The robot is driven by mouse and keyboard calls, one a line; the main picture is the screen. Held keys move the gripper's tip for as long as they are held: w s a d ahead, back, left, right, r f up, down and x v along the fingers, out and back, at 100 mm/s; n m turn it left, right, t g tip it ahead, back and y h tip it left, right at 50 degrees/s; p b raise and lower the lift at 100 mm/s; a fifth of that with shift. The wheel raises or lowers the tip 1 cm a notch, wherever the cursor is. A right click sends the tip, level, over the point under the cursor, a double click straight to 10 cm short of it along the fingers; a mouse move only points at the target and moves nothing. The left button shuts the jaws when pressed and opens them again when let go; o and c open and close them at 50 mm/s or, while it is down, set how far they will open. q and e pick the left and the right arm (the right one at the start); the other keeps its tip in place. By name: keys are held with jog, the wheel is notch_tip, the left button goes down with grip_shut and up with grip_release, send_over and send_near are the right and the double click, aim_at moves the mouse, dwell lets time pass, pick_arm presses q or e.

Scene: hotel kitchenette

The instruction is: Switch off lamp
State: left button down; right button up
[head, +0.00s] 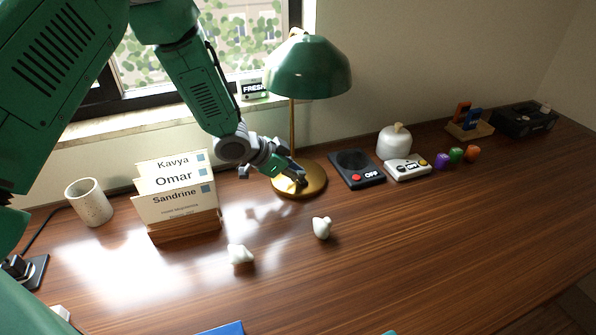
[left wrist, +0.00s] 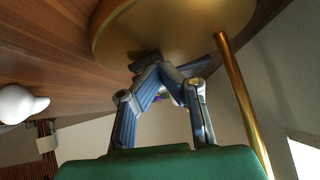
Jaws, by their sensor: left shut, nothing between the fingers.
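The lamp has a green dome shade (head: 310,72), a thin brass stem (head: 292,125) and a round brass base (head: 316,182) on the desk. No switch shows clearly; the fingers cover part of the base. My right gripper is not in view.
Right of the lamp are a black OFF box (head: 357,168), a white OFF box (head: 407,168) and a white lidded pot (head: 394,141). A card holder (head: 185,230) and a cup (head: 89,202) stand left. Two white pieces (head: 321,227) (head: 240,254) lie in front; the right front is clear.

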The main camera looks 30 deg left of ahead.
pick_arm(q)
jog(key=shift+s+f, duration=0.1)
jog(key=shift+s+d, duration=0.45)
jog(key=shift+d, duration=0.05)
jog(key=shift+r, duration=0.2)
jog(key=shift+d+r, duration=0.1)
jog(key=shift+r, duration=0.15)
jog(key=r+p, duration=0.4)
jog(key=shift+s+r, duration=0.3)
jog(key=shift+r, duration=0.05)
jog(key=p+v, duration=0.1)
jog(key=v, duration=0.7)
jog(key=shift+s, duration=0.3)
